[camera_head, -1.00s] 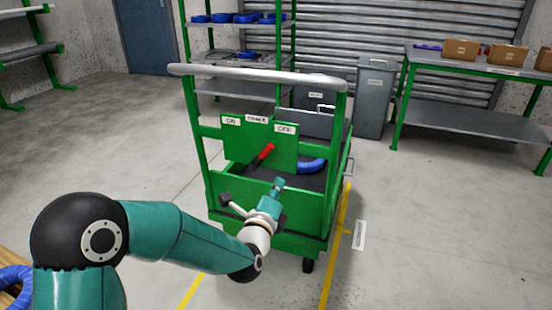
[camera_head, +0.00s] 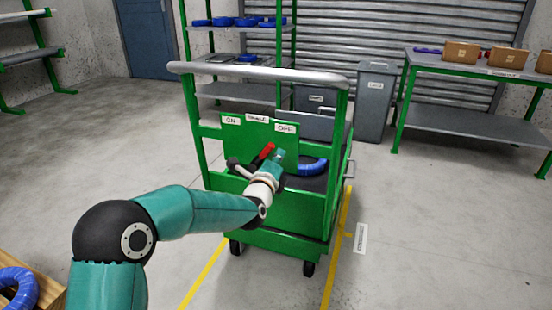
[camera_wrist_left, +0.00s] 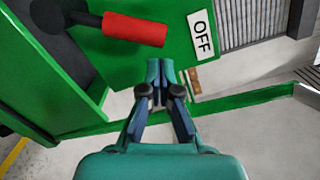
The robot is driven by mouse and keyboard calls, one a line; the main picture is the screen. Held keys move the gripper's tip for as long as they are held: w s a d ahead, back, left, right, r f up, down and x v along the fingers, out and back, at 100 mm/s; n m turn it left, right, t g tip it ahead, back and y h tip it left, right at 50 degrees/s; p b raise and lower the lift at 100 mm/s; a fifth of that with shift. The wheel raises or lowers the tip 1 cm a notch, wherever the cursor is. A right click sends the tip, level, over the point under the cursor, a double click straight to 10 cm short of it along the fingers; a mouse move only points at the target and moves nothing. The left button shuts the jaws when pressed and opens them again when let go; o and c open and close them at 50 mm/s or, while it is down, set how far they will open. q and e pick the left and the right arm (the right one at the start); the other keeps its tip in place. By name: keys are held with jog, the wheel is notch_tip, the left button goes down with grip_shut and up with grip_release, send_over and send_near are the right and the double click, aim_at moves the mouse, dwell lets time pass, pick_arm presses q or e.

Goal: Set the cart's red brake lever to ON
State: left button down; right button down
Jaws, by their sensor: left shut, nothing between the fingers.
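The green cart (camera_head: 292,206) stands ahead with a green brake panel (camera_head: 248,136) below its grey handle bar. The panel carries an ON label (camera_head: 231,120) at left and an OFF label (camera_head: 286,128) at right. The red brake lever (camera_head: 267,151) leans toward the OFF side. In the left wrist view the red grip (camera_wrist_left: 135,29) lies up and left of my fingers, with the OFF label (camera_wrist_left: 201,35) to its right. My left gripper (camera_head: 279,155) is shut and empty, just right of the lever and apart from it in the wrist view (camera_wrist_left: 160,65). My right gripper is out of view.
A blue cable coil (camera_head: 312,166) lies in the cart behind the panel. Shelves (camera_head: 237,83) with blue coils stand behind, grey bins (camera_head: 375,100) and a table with boxes (camera_head: 461,53) at right. Another blue coil (camera_head: 20,286) lies at lower left. The floor around the cart is mostly clear.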

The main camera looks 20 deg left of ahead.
pick_arm(q)
jog(key=shift+w+a+r, duration=0.1)
jog(key=shift+a+r, duration=0.05)
jog(key=shift+a, duration=0.15)
jog(key=shift+r, duration=0.1)
dwell(0.3)
